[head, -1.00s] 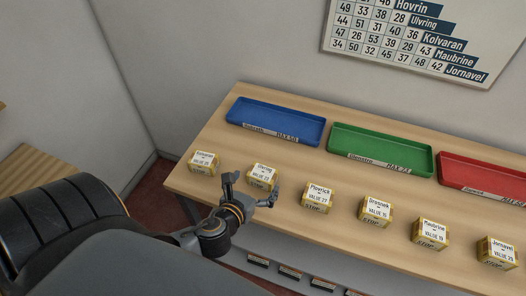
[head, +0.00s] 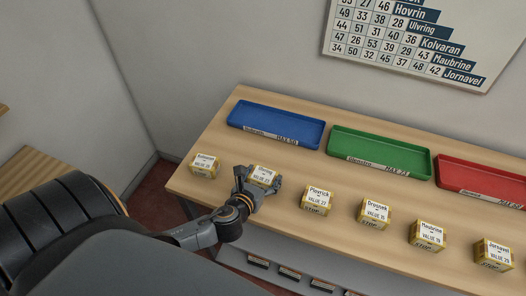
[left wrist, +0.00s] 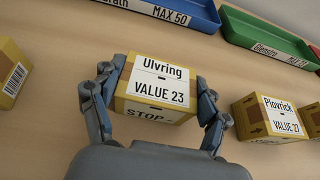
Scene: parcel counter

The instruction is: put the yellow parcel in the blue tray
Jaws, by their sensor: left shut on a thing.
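Several yellow parcels with white labels stand in a row on the counter. My left gripper (head: 258,184) is shut on the second parcel from the left (head: 264,173). In the left wrist view this parcel (left wrist: 157,88) reads "Ulvring, VALUE 23", and my left gripper's fingers (left wrist: 155,95) press on its two sides. Whether it is lifted off the counter cannot be told. The blue tray (head: 277,122), labelled "MAX 50", lies empty behind it at the back of the counter; its front corner (left wrist: 190,20) shows in the left wrist view. My right gripper is in neither view.
A green tray (head: 380,149) and a red tray (head: 480,179) stand right of the blue one. Neighbouring parcels are Plovrick (head: 316,200) on the right and another (head: 205,165) on the left. Bare counter (head: 290,163) separates parcels and trays. A number chart (head: 400,50) hangs on the wall.

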